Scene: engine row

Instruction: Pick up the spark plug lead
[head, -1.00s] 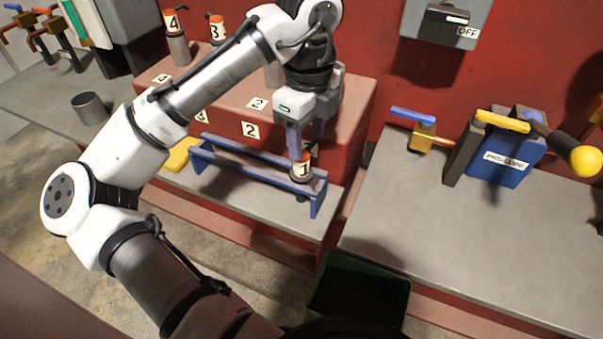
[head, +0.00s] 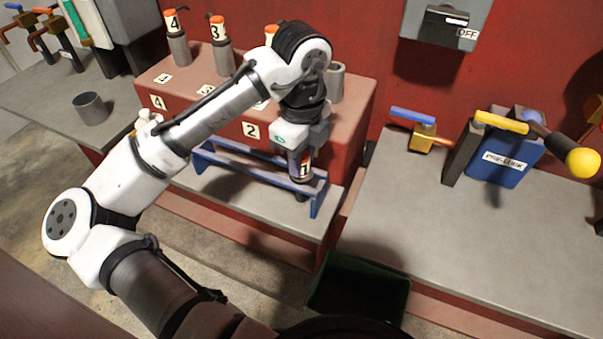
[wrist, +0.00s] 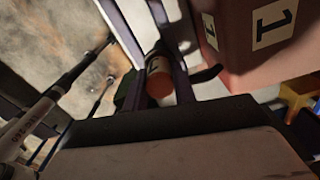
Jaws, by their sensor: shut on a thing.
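The spark plug lead (head: 302,170), an orange and white cap marked 1, sits upright at the right end of the blue rack (head: 235,174). My gripper (head: 301,160) is above it, with its fingers shut on the cap. In the wrist view the lead's orange end (wrist: 160,86) shows between the two fingers (wrist: 166,82). The lower part of the lead is partly hidden by the rack.
The red engine block (head: 350,135) stands right behind the rack, with leads 4 (head: 171,22) and 3 (head: 218,30) on its posts. A dark green bin (head: 358,288) is below at the front. The right bench (head: 400,240) has clear room at its front.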

